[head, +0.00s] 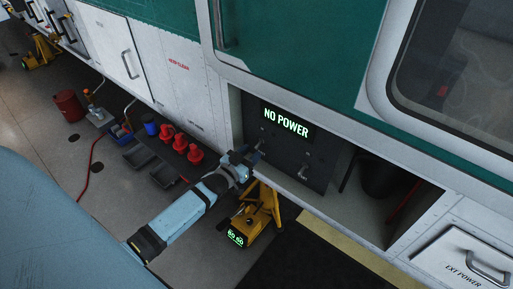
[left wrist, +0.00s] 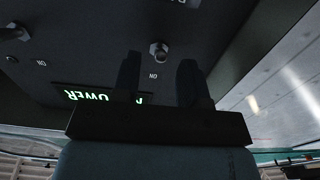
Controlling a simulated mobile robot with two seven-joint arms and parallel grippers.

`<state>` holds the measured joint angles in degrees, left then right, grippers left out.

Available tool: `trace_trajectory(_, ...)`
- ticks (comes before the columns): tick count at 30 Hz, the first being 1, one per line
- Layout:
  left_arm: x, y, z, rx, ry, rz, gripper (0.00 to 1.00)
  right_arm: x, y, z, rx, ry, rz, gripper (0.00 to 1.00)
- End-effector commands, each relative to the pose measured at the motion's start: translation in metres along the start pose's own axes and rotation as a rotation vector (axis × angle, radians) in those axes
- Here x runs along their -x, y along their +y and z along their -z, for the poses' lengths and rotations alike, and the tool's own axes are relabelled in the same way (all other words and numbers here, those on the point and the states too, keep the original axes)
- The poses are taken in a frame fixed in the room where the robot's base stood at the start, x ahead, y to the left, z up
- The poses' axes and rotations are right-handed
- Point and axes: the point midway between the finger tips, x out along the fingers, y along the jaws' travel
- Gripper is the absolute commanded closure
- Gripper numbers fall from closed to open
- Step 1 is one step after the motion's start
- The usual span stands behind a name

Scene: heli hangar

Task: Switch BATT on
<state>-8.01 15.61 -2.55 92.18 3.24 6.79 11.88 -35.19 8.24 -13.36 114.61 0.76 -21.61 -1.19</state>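A dark panel (head: 318,159) sits in an open bay of the helicopter's side, with a lit green "NO POWER" display (head: 285,121). In the left wrist view the panel is upside down. A metal toggle switch (left wrist: 158,50) shows there between my finger ends, with an "ON" mark beside it. A second toggle (left wrist: 15,33) is at the left edge. Lettering at the top is cut off, so I cannot read which switch is BATT. My left gripper (left wrist: 158,72) is open around the first toggle's line; contact cannot be told. In the head view my left gripper (head: 253,153) is at the panel's left part.
A yellow jack (head: 258,215) stands below the bay. Several red cones (head: 180,142) and dark trays (head: 140,156) are on the floor to the left. A dark bucket (head: 379,178) is in the bay's right side. A white "EXT POWER" hatch (head: 463,262) is at lower right.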

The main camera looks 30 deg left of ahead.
Motion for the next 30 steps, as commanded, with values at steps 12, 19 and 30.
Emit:
trace_trajectory(12,-0.034,0.000,0.000,0.000,0.000,0.000,0.60,-0.001,-0.004,-0.003,-0.009,-0.009,0.003,0.57)
trace_trajectory(19,-0.033,0.000,0.000,0.000,-0.001,0.000,0.70,-0.001,-0.003,-0.003,-0.006,-0.010,0.003,0.57)
trace_trajectory(30,-0.033,0.000,0.001,-0.001,-0.007,0.000,1.00,0.002,-0.002,0.002,-0.004,-0.004,0.001,0.57)
